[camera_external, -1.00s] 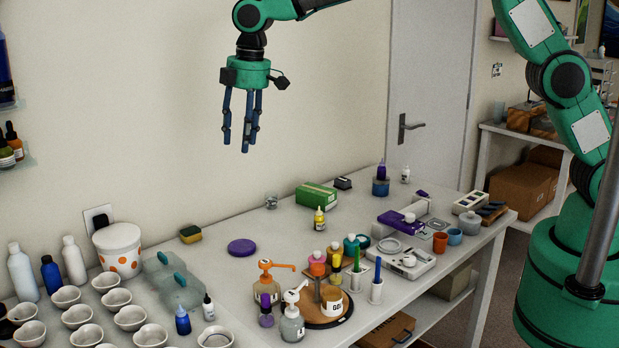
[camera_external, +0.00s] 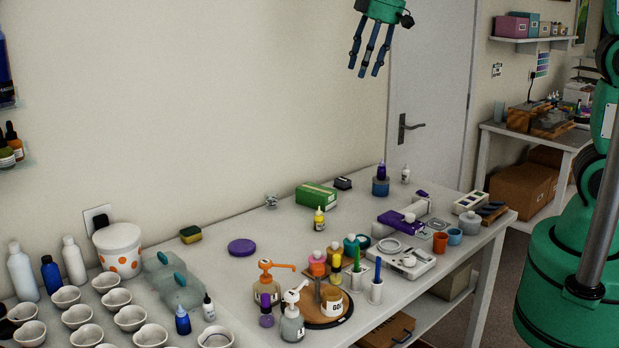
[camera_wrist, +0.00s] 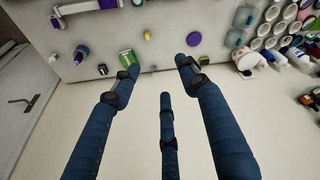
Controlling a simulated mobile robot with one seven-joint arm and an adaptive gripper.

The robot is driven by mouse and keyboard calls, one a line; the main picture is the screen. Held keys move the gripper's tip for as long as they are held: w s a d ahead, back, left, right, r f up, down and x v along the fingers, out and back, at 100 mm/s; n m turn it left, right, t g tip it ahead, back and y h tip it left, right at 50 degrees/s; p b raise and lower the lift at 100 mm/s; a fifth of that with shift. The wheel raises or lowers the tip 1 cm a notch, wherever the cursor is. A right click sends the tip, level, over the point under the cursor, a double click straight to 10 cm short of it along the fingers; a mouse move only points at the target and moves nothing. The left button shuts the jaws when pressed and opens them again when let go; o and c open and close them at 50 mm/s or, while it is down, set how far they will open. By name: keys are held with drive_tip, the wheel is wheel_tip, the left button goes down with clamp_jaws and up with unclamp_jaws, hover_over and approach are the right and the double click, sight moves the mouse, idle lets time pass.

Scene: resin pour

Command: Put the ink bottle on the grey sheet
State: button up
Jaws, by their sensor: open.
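My gripper (camera_external: 364,70) is open and empty, high above the back of the table near the door. Its three spread blue fingers (camera_wrist: 163,76) show in the wrist view with nothing between them. Several small bottles could be the ink bottle, and I cannot tell which: a yellow one (camera_external: 319,220) mid-table, a purple one (camera_external: 381,171) on a blue tub, a white one (camera_external: 405,174) at the back, and a blue one (camera_external: 182,321) at the front left. A small flat grey square (camera_external: 438,224) at the right may be the grey sheet.
A green box (camera_external: 316,197) and a purple disc (camera_external: 242,247) lie toward the back. Pump bottles (camera_external: 266,289) and a round wooden board (camera_external: 330,318) crowd the front middle. Several white bowls (camera_external: 130,318) fill the left. Bare table shows around the purple disc.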

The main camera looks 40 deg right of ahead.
drive_tip(key=s+d+m+t, duration=0.1)
drive_tip(key=s+d+m, duration=0.3)
drive_tip(key=s+d, duration=1.1)
drive_tip(key=s+d+f+m, duration=0.1)
drive_tip(key=s+d+f, duration=0.2)
drive_tip(key=s, duration=0.3)
drive_tip(key=s+d+f+m+t+h, duration=0.1)
drive_tip(key=s+d+f+m, duration=0.1)
drive_tip(key=s, duration=0.4)
drive_tip(key=d+f, duration=0.1)
drive_tip(key=d, duration=0.1)
drive_tip(key=shift+s+d+m, duration=0.3)
drive_tip(key=shift+s, duration=0.05)
wheel_tip(320, 180, down, 7)
drive_tip(key=b, duration=0.7)
